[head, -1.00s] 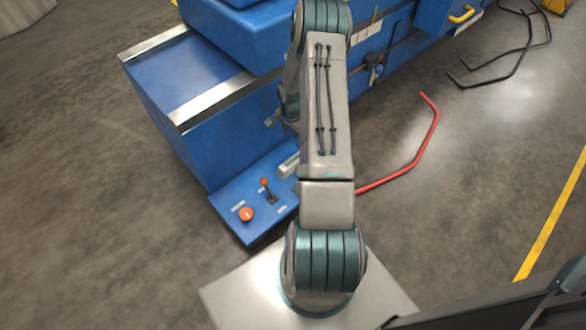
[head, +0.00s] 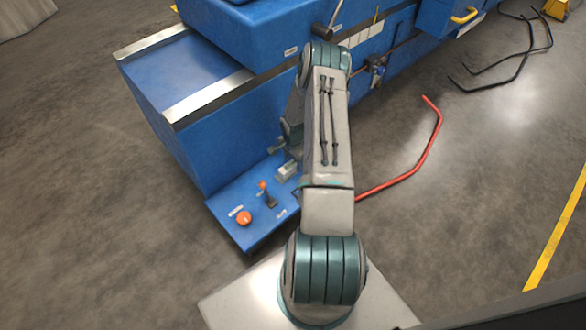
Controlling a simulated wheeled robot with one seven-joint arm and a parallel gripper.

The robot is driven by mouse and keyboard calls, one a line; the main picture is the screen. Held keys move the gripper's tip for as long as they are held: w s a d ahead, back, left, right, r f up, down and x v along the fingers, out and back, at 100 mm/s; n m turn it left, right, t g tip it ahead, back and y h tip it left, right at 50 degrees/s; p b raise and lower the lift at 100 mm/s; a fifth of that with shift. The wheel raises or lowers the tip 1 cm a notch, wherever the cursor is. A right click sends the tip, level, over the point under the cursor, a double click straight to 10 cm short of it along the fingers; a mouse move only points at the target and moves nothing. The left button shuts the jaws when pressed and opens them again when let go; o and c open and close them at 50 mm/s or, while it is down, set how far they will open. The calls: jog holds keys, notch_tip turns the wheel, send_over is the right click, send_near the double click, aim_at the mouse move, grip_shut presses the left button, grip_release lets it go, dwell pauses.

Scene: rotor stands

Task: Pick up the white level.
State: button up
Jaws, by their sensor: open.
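A small pale block (head: 287,171) lies on the low blue ledge of the machine, just left of my forearm. It may be the white level, but it is small and partly covered by my arm, so I cannot be sure. No other white level shows. My arm reaches forward from the base and bends down behind its elbow, with a bit of the wrist showing left of the forearm. My gripper's fingers are hidden behind the arm, so their distance from the block cannot be told.
The blue machine (head: 190,140) fills the upper middle. Its ledge carries an orange button (head: 243,218) and an orange-tipped lever (head: 267,194). A red bent bar (head: 412,165) lies on the floor at right, with black bars (head: 490,85) farther off. Floor at left is clear.

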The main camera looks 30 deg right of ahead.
jog(key=shift+f, duration=0.95)
jog(key=shift+c, duration=0.3)
grip_shut()
jog(key=shift+r, duration=0.15)
